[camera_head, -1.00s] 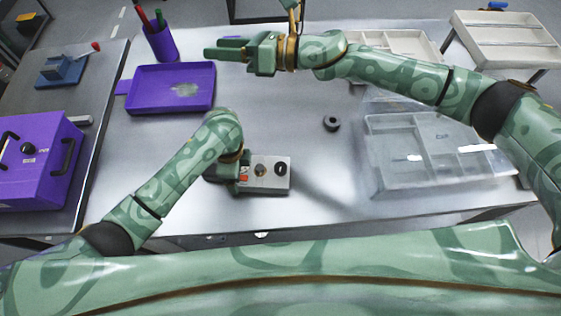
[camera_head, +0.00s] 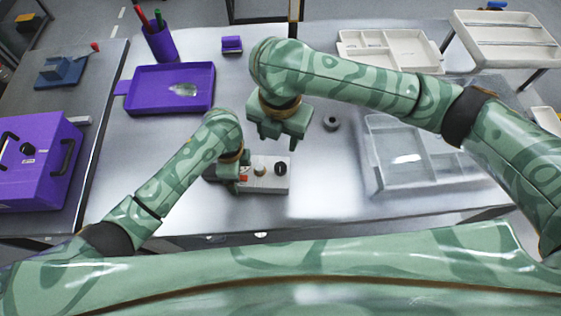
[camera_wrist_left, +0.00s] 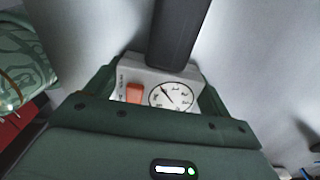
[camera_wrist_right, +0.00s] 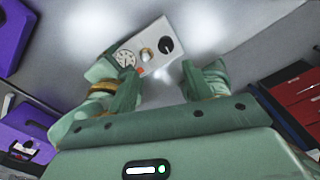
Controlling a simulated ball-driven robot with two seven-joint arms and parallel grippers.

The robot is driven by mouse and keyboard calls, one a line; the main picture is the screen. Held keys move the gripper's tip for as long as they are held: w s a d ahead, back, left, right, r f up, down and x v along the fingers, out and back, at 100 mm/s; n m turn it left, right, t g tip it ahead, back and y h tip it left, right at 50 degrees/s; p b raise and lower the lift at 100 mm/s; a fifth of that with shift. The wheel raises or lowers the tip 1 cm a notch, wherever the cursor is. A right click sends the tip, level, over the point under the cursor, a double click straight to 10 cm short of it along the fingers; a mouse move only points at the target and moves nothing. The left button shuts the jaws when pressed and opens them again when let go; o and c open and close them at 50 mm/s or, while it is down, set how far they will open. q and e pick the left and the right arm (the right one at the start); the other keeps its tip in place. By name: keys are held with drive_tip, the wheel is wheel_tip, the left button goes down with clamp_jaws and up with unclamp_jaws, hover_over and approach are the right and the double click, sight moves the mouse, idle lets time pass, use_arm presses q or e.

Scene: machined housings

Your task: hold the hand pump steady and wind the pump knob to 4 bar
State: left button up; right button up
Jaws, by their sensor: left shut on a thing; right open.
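My right gripper (camera_head: 279,141) is open and empty, above and behind the pump, fingers pointing down, apart from the knob.
A black ring (camera_head: 331,123) lies right of my right gripper. A clear divided tray (camera_head: 377,180) stands further right. A purple tray (camera_head: 140,104), a purple pen cup (camera_head: 161,45) and a small purple block (camera_head: 231,44) are at the back left. The table front is clear.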

sight(281, 166)
drive_tip(key=f, duration=1.2)
drive_tip(key=shift+s+d, duration=0.2)
drive_tip(key=shift+s, duration=0.1)
drive_tip(key=c, duration=1)
